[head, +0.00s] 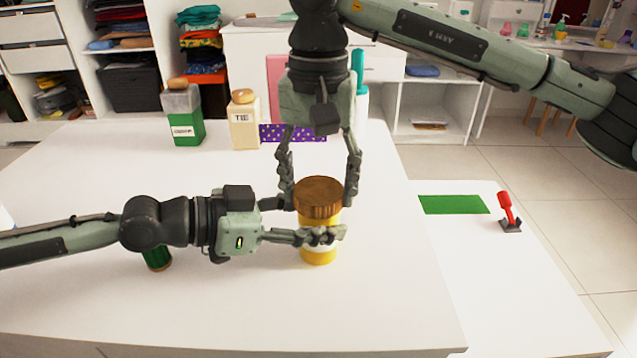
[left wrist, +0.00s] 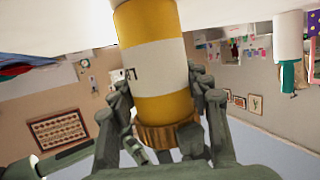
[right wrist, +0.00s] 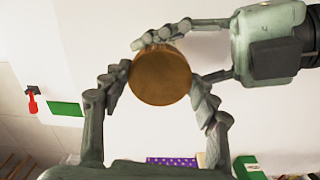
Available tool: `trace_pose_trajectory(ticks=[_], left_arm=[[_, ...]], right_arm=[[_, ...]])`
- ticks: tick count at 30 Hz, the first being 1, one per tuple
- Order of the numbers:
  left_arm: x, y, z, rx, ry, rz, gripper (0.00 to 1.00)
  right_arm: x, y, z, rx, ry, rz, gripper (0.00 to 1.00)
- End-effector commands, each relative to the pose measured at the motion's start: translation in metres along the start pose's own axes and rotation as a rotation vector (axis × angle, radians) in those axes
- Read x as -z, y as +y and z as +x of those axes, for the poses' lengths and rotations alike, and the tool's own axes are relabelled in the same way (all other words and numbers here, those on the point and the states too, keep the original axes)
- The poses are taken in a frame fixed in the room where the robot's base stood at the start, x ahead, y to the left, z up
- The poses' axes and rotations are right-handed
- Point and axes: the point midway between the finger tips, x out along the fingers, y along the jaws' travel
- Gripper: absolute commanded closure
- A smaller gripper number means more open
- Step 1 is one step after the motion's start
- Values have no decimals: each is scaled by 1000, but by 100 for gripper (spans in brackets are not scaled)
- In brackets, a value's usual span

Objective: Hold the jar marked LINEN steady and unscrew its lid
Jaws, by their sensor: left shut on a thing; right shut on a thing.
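The jar (head: 319,255) stands upright on the white table, with yellow and white bands and a brown lid (head: 319,190) on top. In the left wrist view the jar (left wrist: 158,65) appears upside down, with only part of its dark lettering showing. My left gripper (head: 325,236) comes in from the left, shut around the jar's body below the lid. My right gripper (head: 319,197) reaches down from above, its fingers on both sides of the lid. In the right wrist view the round lid (right wrist: 160,76) sits between the right fingers.
A green-and-grey jar (head: 185,128) and a cream jar marked TIE (head: 244,130) stand at the back. A purple dotted item (head: 292,133) lies behind my right gripper. A green object (head: 157,260) is partly hidden by my left arm. A green mat (head: 453,204) and red lever (head: 507,207) are right.

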Motion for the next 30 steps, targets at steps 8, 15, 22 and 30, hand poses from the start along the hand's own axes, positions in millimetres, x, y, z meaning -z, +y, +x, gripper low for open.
trace_pose_trajectory(ticks=[8, 15, 22, 30], left_arm=[[0, 0, 0, 0, -1, 0, 100], [0, 0, 0, 0, -1, 0, 100], [0, 0, 0, 0, -1, 0, 100], [0, 0, 0, 0, -1, 0, 100]], right_arm=[[0, 0, 0, 0, -1, -508, 75], [0, 0, 0, 0, -1, -541, 75], [0, 0, 0, 0, -1, -539, 75], [0, 0, -2, 0, 0, -538, 75]])
